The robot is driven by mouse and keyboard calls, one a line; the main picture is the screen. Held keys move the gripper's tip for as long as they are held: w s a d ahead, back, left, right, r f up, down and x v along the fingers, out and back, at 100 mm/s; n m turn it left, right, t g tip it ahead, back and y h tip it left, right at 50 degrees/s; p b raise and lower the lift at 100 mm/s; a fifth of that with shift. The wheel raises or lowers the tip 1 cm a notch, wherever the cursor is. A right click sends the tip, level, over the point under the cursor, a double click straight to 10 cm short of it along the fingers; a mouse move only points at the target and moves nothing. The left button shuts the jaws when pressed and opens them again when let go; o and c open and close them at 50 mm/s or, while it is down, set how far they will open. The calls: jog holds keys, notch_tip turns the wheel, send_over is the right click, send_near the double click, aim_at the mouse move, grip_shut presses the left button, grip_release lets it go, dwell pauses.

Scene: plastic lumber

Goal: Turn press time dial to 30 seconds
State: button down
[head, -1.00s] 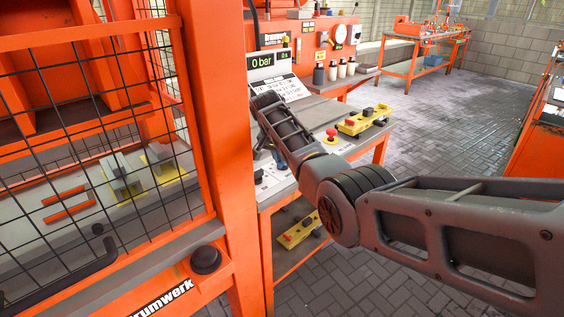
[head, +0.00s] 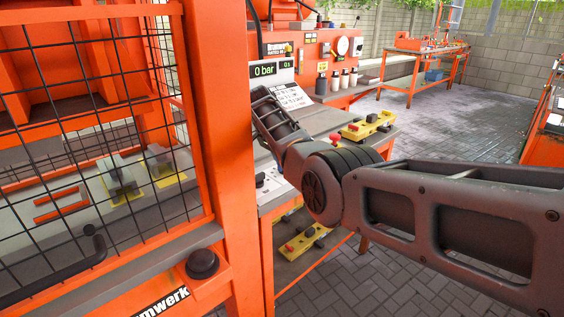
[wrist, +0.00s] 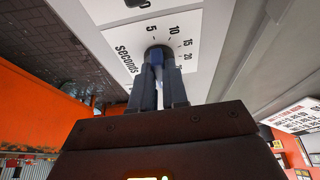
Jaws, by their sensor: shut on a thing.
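The press time dial (wrist: 158,50) is a dark round knob on a white panel in the wrist view. Its printed scale (wrist: 180,40) shows 5, 10, 15 and 20 with the word "seconds"; the higher marks are hidden behind my gripper. My gripper (wrist: 158,66) is shut on the knob with its blue-grey fingers. The knob's pointer cannot be made out. In the head view the gripper and knob are hidden behind my arm and the orange post. The display (head: 264,70) reads 0 bar, with a smaller 0 s display (head: 286,65) beside it.
The orange press frame (head: 232,150) with its mesh guard (head: 100,170) stands close on the left. Yellow control boxes lie on the bench (head: 366,126) and on its lower shelf (head: 306,242). Open paved floor (head: 450,125) lies behind and right of my arm.

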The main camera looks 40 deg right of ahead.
jog(key=c, duration=1.1)
grip_release()
jog(key=shift+c, duration=0.2)
jog(key=shift+r, duration=0.1)
jog(key=shift+r, duration=0.3)
jog(key=r, duration=0.3)
jog(key=shift+s+d+r, duration=0.25)
jog(key=shift+d+r, duration=0.1)
jog(key=shift+d, duration=0.05)
jog(key=s+d+r, duration=0.6)
jog(key=s+d, duration=0.1)
jog(key=s, duration=0.1)
jog(key=shift+d+r+p, duration=0.15)
jog(key=shift+r+p, duration=0.1)
jog(key=shift+p, duration=0.1)
